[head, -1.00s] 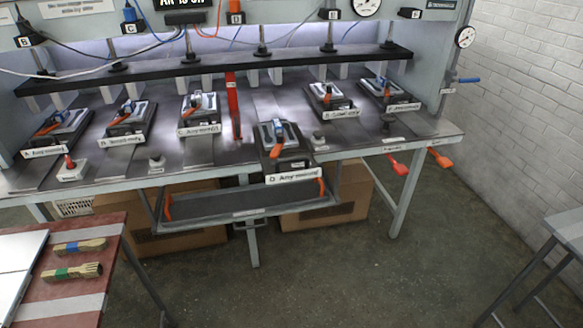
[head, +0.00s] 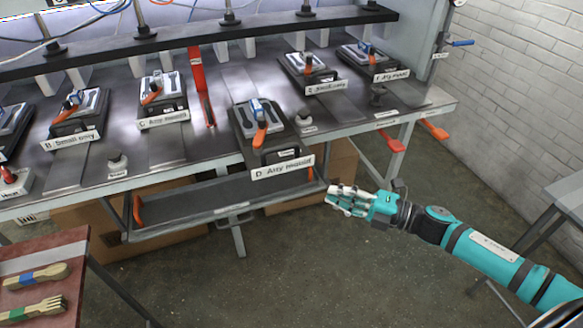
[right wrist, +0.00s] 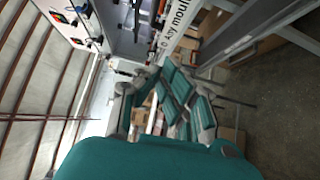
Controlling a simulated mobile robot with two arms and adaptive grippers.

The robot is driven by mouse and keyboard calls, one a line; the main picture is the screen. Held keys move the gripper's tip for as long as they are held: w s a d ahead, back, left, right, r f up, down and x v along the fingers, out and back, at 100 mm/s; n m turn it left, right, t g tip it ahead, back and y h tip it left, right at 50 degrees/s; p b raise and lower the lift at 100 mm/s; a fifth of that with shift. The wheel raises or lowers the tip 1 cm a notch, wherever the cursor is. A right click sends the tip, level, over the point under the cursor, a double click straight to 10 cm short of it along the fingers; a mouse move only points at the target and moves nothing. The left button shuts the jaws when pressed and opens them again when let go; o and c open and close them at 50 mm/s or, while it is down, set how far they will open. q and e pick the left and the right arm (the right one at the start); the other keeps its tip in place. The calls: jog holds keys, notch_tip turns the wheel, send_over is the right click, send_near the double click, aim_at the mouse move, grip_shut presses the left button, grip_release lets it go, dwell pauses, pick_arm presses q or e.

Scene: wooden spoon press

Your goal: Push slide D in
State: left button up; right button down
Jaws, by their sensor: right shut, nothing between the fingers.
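Slide D (head: 272,157) is a dark block with a clamp with an orange handle on top and a white "D" label on its front. It sticks out past the front edge of the press table, further forward than the other slides. My right gripper (head: 340,198) is shut and empty, in front of the table, to the right of and a little below slide D's front, apart from it. In the right wrist view the shut fingers (right wrist: 180,100) show below the slide's label (right wrist: 175,27). My left gripper is not in view.
Slides C (head: 163,101), E (head: 312,74) and F (head: 372,62) sit further back on the table (head: 225,85). A lower shelf (head: 190,202) hangs under slide D. Red handles (head: 393,146) stick out at the right edge.

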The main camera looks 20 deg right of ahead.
jog(key=p, duration=0.2)
send_near(278, 165)
jog(key=a, duration=0.4)
jog(key=shift+w+d, duration=0.2)
jog(key=shift+w, duration=1.5)
